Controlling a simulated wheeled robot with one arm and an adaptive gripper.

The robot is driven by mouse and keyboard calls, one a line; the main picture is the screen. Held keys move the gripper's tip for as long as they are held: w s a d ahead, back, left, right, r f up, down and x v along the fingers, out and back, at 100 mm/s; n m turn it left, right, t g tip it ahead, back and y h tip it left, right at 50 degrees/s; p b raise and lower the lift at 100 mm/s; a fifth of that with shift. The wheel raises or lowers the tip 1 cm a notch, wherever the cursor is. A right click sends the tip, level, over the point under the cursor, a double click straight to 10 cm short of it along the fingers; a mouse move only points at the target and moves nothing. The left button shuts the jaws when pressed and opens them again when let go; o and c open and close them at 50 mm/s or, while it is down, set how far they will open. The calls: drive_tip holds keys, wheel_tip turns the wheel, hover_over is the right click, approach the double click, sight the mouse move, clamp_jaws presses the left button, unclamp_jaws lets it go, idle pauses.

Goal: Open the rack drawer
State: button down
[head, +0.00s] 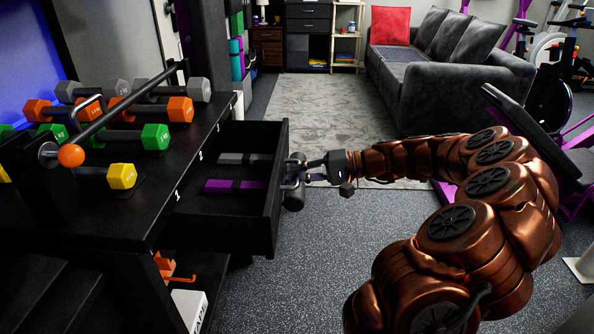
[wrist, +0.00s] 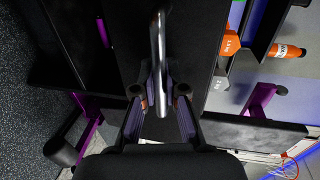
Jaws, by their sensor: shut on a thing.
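The rack drawer (head: 270,212) is black and stands pulled out from the right side of the dumbbell rack, well open. A grey strip-like item (head: 243,158) and a purple one (head: 232,186) lie inside it. My gripper (head: 296,174) is at the outer face of the drawer front. In the wrist view, the metal handle (wrist: 161,45) runs between the two fingers of my gripper (wrist: 160,95), which are shut on it. In the head view the handle is mostly hidden by the fingers.
The black rack top (head: 125,205) carries several dumbbells, including a yellow one (head: 122,176). The speckled floor (head: 320,260) is clear right of the drawer. A grey sofa (head: 445,60) stands at the back, and a bench (head: 535,125) stands at the right near my arm.

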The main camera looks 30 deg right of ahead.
drive_tip(key=shift+d, duration=0.1)
drive_tip(key=c, duration=1.2)
unclamp_jaws()
drive_tip(key=v, duration=1.2)
